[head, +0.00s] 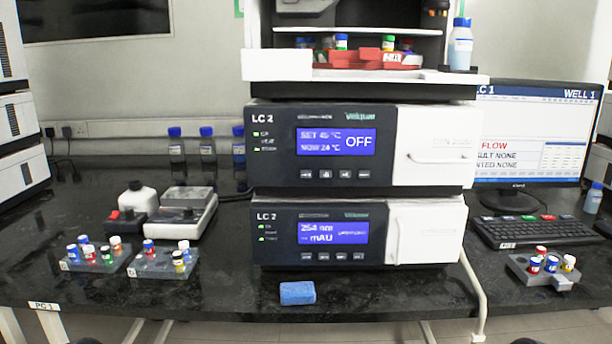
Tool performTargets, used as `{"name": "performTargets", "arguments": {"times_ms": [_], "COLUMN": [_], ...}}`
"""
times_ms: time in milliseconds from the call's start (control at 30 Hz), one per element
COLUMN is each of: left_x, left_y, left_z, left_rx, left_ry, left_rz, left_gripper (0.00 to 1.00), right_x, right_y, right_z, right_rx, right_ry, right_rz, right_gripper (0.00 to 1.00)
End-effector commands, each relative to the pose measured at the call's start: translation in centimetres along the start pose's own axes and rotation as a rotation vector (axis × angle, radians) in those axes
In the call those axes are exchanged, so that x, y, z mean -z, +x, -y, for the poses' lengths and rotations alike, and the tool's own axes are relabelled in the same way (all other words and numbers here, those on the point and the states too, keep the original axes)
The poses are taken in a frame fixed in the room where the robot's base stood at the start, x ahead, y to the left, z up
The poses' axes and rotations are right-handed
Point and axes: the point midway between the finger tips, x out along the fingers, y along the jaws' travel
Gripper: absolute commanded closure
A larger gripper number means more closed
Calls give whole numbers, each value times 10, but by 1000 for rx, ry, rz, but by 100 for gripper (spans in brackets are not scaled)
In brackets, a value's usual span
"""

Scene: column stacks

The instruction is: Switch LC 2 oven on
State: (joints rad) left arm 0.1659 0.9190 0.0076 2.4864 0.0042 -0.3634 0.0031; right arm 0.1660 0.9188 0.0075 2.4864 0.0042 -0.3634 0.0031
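The LC 2 oven (284,175) is the upper black-fronted module of the middle stack, with a white door (430,135) on its right side. Its blue display (336,141) appears to read SET 45 °C, NOW 24 °C and a large OFF. A row of several small buttons (335,174) sits under the display; their symbols are too small to read. The door looks shut. Neither gripper can be made out; only small dark shapes, perhaps parts of my arms, show at the bottom edge on both sides.
Below the oven is another LC 2 module (284,251) reading 254 nm and mAU. A blue block (297,293) lies in front. Vial racks (98,262) and a small device (178,221) stand left; a keyboard (540,231) and monitor (530,140) stand right. The front bench strip is mostly clear.

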Motion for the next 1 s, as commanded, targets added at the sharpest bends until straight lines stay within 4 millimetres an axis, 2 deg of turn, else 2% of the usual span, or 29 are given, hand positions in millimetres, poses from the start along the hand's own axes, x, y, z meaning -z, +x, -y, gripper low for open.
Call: {"name": "performTargets", "arguments": {"times_ms": [67, 500, 1000], "left_x": [0, 0, 0], "left_y": [0, 0, 0], "left_z": [0, 0, 0], "left_rx": [0, 0, 0], "left_ry": [0, 0, 0], "left_rz": [0, 0, 0], "left_gripper": [100, 100, 100], "right_x": [0, 0, 0], "right_y": [0, 0, 0], "right_z": [0, 0, 0], "right_rx": [0, 0, 0], "right_ry": [0, 0, 0], "right_rz": [0, 0, 0], "right_gripper": [64, 100, 100]}}
